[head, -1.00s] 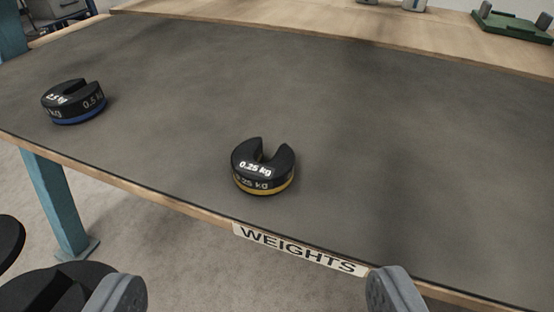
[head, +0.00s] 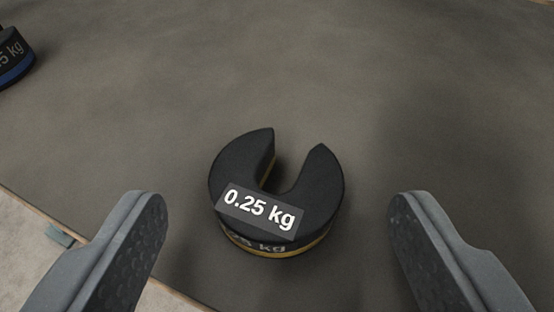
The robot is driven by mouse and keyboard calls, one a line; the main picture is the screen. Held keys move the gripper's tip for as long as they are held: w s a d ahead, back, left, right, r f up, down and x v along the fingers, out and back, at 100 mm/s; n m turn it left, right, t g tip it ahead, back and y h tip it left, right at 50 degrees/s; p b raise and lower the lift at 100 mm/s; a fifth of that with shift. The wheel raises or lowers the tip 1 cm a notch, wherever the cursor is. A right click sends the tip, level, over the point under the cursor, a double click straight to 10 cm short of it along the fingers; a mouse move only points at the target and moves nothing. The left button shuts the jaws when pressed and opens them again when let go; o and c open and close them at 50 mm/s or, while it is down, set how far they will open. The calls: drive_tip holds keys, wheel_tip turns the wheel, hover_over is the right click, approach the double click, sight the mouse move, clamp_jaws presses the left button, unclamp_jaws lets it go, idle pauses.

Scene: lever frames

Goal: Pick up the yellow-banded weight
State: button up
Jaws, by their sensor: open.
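The yellow-banded weight (head: 240,180) lies flat on the dark grey mat, near the middle of the head view. It is a black slotted disc marked 0.25 kg, with a yellow band low on its side and its slot facing away from me. My gripper (head: 277,205) is open, with one grey finger to the left of the weight and one to the right. There is a clear gap between each finger and the weight. The fingers touch nothing that I can see.
A blue-banded weight (head: 12,60) stands at the upper left, partly cut off by the picture edge. The dark mat (head: 420,90) is clear beyond and to the right. The table's wooden front edge (head: 60,235) runs along the lower left, with pale floor below it.

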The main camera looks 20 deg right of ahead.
sight(274, 217)
drive_tip(key=shift+x, duration=1.25)
drive_tip(key=shift+r, duration=0.1)
drive_tip(key=c, duration=1.1)
drive_tip(key=shift+o, duration=0.2)
wheel_tip(274, 217, up, 13)
drive_tip(key=p, duration=0.5)
drive_tip(key=shift+p, duration=0.35)
